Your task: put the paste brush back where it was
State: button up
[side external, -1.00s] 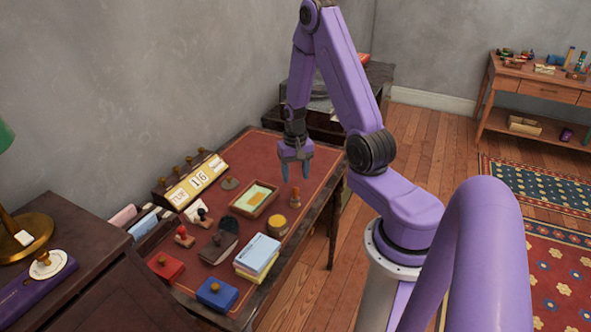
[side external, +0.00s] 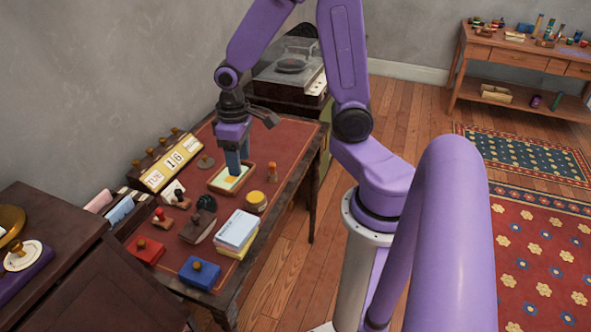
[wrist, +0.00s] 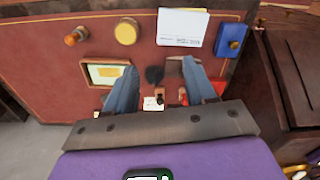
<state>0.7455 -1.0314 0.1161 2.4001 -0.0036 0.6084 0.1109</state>
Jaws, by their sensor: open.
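I cannot pick out a paste brush for certain in either view. A dark, rounded, ridged thing (side external: 206,203) stands on the red-topped desk, and it also shows between my fingers in the wrist view (wrist: 154,75); I cannot tell what it is. A round yellow pot (side external: 256,201), perhaps the paste pot, stands to its right and is also in the wrist view (wrist: 126,32). My gripper (side external: 238,170) is open, pointing down at the shallow tray (side external: 214,185) with pale and yellow contents. Nothing shows held between the fingers (wrist: 160,85).
Stamps (side external: 160,221), a red box (side external: 145,250), a blue box (side external: 200,273) and stacked books or pads (side external: 237,230) crowd the desk's near end. A date block (side external: 170,163) stands by the wall.

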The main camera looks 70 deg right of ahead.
jog(key=s+a+r+n, duration=0.3)
jog(key=s+n, duration=0.2)
jog(key=s, duration=0.3)
jog(key=s+a+r+n, duration=0.3)
jog(key=s+a+n, duration=0.1)
jog(key=s, duration=0.4)
jog(key=shift+s+a+r+n, duration=0.3)
jog(key=shift+s+n, duration=0.1)
jog(key=shift+n, duration=0.4)
